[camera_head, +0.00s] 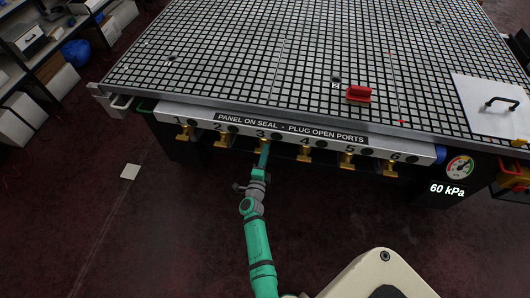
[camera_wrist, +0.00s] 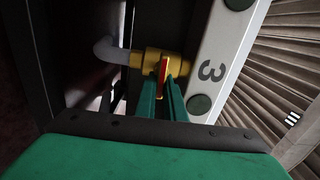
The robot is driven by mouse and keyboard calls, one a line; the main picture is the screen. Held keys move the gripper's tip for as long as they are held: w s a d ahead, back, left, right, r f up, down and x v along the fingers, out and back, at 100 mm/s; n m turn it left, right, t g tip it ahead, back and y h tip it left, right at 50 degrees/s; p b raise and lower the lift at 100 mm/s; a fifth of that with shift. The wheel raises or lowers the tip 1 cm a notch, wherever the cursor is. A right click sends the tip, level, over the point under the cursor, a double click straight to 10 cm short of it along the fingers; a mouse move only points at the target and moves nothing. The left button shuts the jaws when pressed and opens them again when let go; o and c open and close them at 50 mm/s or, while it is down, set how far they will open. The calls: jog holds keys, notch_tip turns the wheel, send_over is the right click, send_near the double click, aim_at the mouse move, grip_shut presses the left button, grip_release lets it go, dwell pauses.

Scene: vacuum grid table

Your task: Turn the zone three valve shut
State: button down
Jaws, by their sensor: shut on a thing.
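The zone three valve is a brass-yellow fitting (camera_wrist: 150,61) below the number 3 on the front rail. Its lever (camera_wrist: 162,71), red with yellow edges, shows as a short strip running up and down the wrist picture, across the line of the pipe. My gripper (camera_wrist: 164,90) is shut on this lever, with one green finger on each side. In the head view my gripper (camera_head: 264,154) reaches up to the rail under the 3 and mostly hides that valve. The lever's far end is hidden.
Brass valves stand on both sides, including valve two (camera_head: 222,139) and valve four (camera_head: 305,153). The gridded table (camera_head: 240,60) is above, holding a red block (camera_head: 359,94) and a white panel (camera_head: 488,118) with a black handle. The gauge (camera_head: 459,167) display reads 60 kPa.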

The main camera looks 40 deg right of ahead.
jog(key=shift+f+m, duration=0.1)
jog(key=shift+m, duration=0.3)
jog(key=c, duration=1.8)
grip_release()
jog(key=shift+c, duration=0.2)
jog(key=v, duration=1.1)
